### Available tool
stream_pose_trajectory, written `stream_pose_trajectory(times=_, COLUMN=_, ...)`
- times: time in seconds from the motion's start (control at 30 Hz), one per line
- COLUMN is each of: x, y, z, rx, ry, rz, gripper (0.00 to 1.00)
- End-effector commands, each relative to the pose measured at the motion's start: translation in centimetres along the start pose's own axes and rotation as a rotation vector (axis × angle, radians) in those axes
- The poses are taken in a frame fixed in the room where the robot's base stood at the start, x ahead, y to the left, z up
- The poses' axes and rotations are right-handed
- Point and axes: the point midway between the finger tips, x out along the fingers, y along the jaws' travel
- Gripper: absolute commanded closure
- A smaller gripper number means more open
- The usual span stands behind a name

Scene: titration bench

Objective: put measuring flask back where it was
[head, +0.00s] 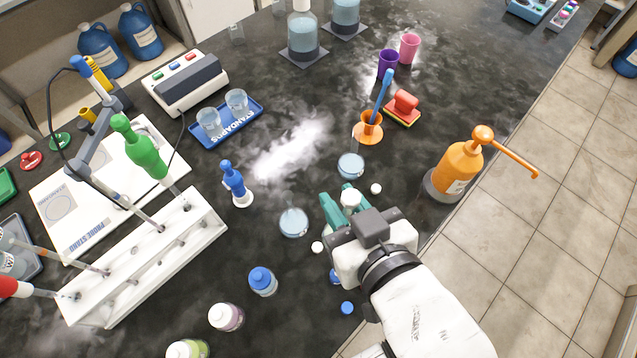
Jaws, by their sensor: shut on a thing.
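My gripper (342,205) is at the middle right, low over the bench, with its green fingers shut on a small white, rounded piece (350,197). I cannot tell whether this is the top of the measuring flask, as the gripper hides what lies below it. Two clear round vessels with pale blue liquid stand on the bench: one (350,165) just beyond the fingertips and one (293,222) to their left. A small white ball-like piece lies beside each, one right of the fingers (376,188) and one left of the gripper (317,247).
An orange pump bottle (457,168) stands right of my gripper near the bench edge. An orange funnel-shaped holder (368,128) and red sponge (403,108) are beyond. A blue dropper bottle (233,183) and white probe stand (140,260) are left. Blue-capped bottle (263,281) stands nearer.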

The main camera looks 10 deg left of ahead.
Motion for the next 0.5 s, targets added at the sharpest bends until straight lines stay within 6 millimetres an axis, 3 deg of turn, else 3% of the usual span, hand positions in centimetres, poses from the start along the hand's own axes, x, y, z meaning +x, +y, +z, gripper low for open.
stream_pose_trajectory(times=0.13, x=0.4, y=0.1, z=0.6, rx=0.003, ry=0.007, rz=0.003, gripper=1.0)
stream_pose_trajectory(times=0.5, x=4.3, y=0.8, z=0.8, rx=0.003, ry=0.009, rz=0.003, gripper=1.0)
